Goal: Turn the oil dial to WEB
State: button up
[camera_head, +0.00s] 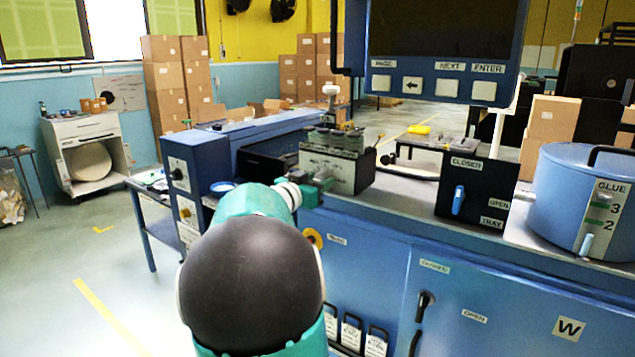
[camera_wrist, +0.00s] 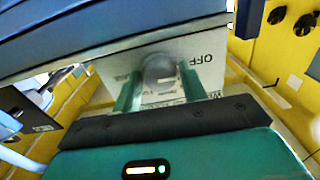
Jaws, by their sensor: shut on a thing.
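The oil dial (camera_wrist: 158,70) shows in the wrist view as a round grey knob on a white plate (camera_wrist: 130,66). The plate carries the word OFF (camera_wrist: 190,59) at the upper right. A second label at the lower right starts with W and is partly hidden by a finger. My gripper (camera_wrist: 162,86) has one green finger on each side of the knob and is shut on it. In the head view my gripper (camera_head: 318,180) is at the left of a small grey box (camera_head: 345,172) on the machine, and I cannot make out the knob there.
A blue cabinet (camera_head: 205,160) with a black knob stands left of my gripper. A black panel (camera_head: 476,190) marked CLOSED, OPEN and TRAY is to the right, then a blue glue pot (camera_head: 570,195). A screen (camera_head: 440,30) hangs above.

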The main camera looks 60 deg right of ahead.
jog(key=shift+m, duration=0.3)
jog(key=m, duration=0.3)
jog(key=shift+m, duration=0.3)
jog(key=m, duration=0.4)
jog(key=shift+m, duration=0.3)
jog(key=o, duration=0.8)
jog(key=a, duration=0.4)
jog(key=w+a, duration=0.1)
jog(key=a, duration=0.4)
jog(key=w+a, duration=0.1)
jog(key=a, duration=0.3)
jog(key=shift+w+a, duration=0.1)
jog(key=shift+a, duration=0.25)
